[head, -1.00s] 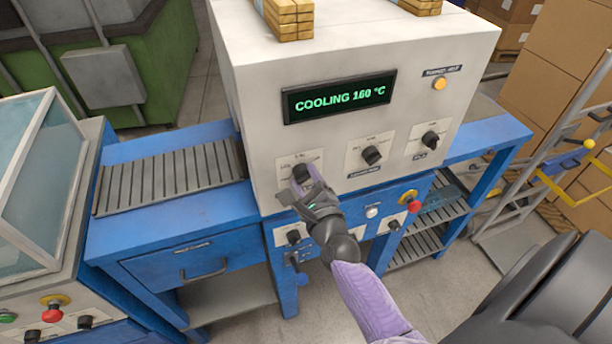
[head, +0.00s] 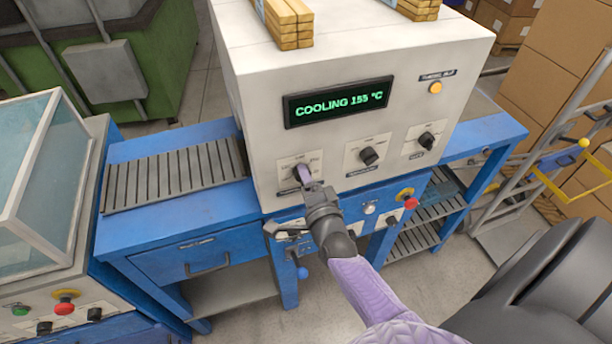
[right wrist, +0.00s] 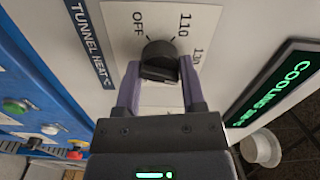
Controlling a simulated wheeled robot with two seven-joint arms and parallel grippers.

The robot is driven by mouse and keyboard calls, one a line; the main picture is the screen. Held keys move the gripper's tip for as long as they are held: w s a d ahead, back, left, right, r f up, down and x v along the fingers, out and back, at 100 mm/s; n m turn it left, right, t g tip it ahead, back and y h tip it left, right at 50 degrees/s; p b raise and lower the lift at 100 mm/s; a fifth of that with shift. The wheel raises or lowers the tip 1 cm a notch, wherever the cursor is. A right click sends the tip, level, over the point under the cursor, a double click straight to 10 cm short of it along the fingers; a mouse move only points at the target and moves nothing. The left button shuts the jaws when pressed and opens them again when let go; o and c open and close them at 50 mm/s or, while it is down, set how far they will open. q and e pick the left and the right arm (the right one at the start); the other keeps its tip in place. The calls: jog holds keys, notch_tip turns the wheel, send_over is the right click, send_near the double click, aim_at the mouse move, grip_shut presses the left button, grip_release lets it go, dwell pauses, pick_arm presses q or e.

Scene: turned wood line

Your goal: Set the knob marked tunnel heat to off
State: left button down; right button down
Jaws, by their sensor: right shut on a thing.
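The tunnel heat knob (right wrist: 160,60) is black and round with a raised grip bar, on a white plate marked OFF, 110 and a partly cut-off number. Its label (right wrist: 90,42) reads TUNNEL HEAT. My right gripper (right wrist: 159,85) has its two purple fingers on either side of the knob, shut on it. In the head view my right gripper (head: 305,178) covers most of the knob at the lower left of the white panel. A pale mark seems to be at the knob's edge on the OFF side, but it is small. My left gripper is not in view.
The green display (head: 337,102) reads COOLING 155 °C. Two more black knobs (head: 369,156) (head: 426,141) sit to the right on the panel. Below are a red stop button (head: 411,203) and a blue drawer (head: 185,262). A slatted conveyor (head: 175,175) lies to the left.

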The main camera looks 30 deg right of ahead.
jog(key=shift+f+n+p, duration=0.1)
jog(key=shift+n+p, duration=1.15)
jog(key=shift+n, duration=12.45)
